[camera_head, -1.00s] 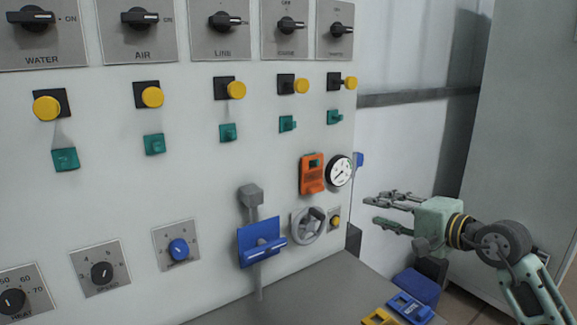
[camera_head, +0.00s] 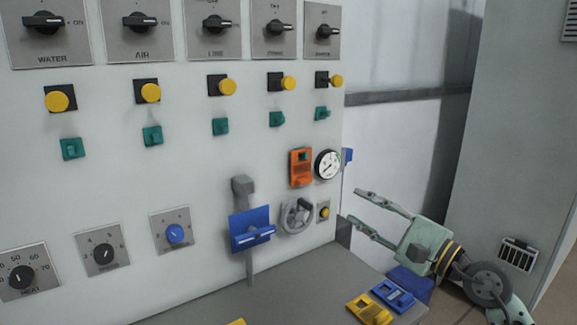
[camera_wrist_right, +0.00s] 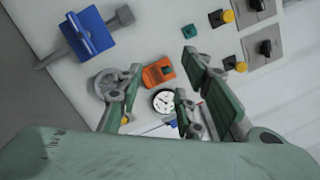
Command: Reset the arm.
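My right gripper (camera_head: 368,212) is at the right of the head view, beside the right edge of the control panel (camera_head: 200,190). Its fingers are spread apart with nothing between them, pointing left toward the panel. In the right wrist view, the open fingers (camera_wrist_right: 160,85) frame the round gauge (camera_wrist_right: 164,101) and the orange box (camera_wrist_right: 158,73) on the panel beyond. I see no contact with the panel. My left gripper is not in view.
The panel carries knobs, yellow buttons, green switches, a blue lever plate (camera_head: 251,230) and a grey handwheel (camera_head: 297,216). Yellow (camera_head: 370,310) and blue (camera_head: 393,295) blocks lie on the grey ledge (camera_head: 290,285). A tall grey cabinet (camera_head: 512,150) stands at the right.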

